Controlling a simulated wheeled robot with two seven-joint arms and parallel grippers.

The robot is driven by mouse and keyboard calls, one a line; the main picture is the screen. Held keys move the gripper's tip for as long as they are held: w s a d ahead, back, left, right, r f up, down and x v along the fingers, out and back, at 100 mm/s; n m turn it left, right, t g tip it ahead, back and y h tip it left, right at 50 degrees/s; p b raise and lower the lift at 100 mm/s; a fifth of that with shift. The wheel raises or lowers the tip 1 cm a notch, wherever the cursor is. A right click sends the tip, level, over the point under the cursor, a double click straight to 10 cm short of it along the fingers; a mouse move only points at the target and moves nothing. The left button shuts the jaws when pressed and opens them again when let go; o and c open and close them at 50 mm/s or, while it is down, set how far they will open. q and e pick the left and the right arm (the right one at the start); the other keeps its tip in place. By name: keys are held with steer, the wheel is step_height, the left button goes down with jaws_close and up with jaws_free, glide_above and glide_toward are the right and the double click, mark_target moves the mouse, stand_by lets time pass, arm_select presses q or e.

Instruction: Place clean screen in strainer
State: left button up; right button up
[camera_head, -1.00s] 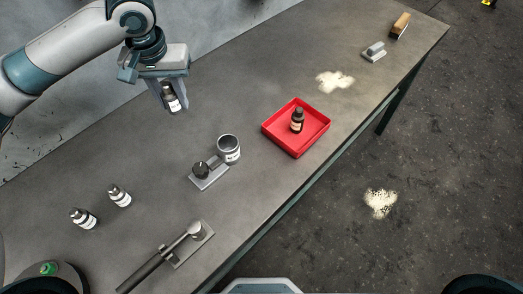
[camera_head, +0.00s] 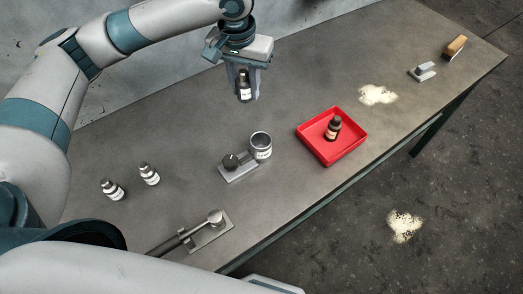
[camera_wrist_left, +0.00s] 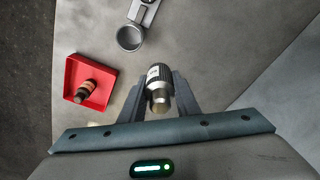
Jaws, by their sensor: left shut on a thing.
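My left gripper (camera_head: 244,97) is shut on a small dark cylinder with a white label (camera_head: 244,88) and holds it upright above the far side of the bench. In the left wrist view this labelled cylinder (camera_wrist_left: 160,88) sits between the two fingers, its metallic end towards the camera. Whether it is the clean screen I cannot tell. A round, open metal cup on a bracket (camera_head: 261,150), which may be the strainer, stands on the bench nearer than the gripper; its rim also shows in the left wrist view (camera_wrist_left: 130,38). My right gripper is not in view.
A red tray (camera_head: 354,152) holds a dark bottle (camera_head: 333,128). A handled metal tool (camera_head: 207,228) lies near the front edge.

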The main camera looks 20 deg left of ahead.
arm_select(q)
steer(key=d+r+m+g+h, duration=0.1)
steer(key=d+r+m, duration=0.1)
steer(key=d+m, duration=1.4)
steer(key=s+m, duration=0.1)
steer(key=m, duration=0.2)
steer(key=shift+d+r+m+g, duration=0.3)
steer(key=shift+d+r+m, duration=0.05)
steer(key=shift+d+m, duration=0.05)
steer(key=shift+a+f, duration=0.1)
steer(key=s+a+f+p, duration=0.3)
steer(key=a+f, duration=0.4)
steer(key=a, duration=0.3)
steer(key=shift+s+a+p, duration=0.3)
steer(key=shift+s+a, duration=0.05)
steer(key=shift+s, duration=0.25)
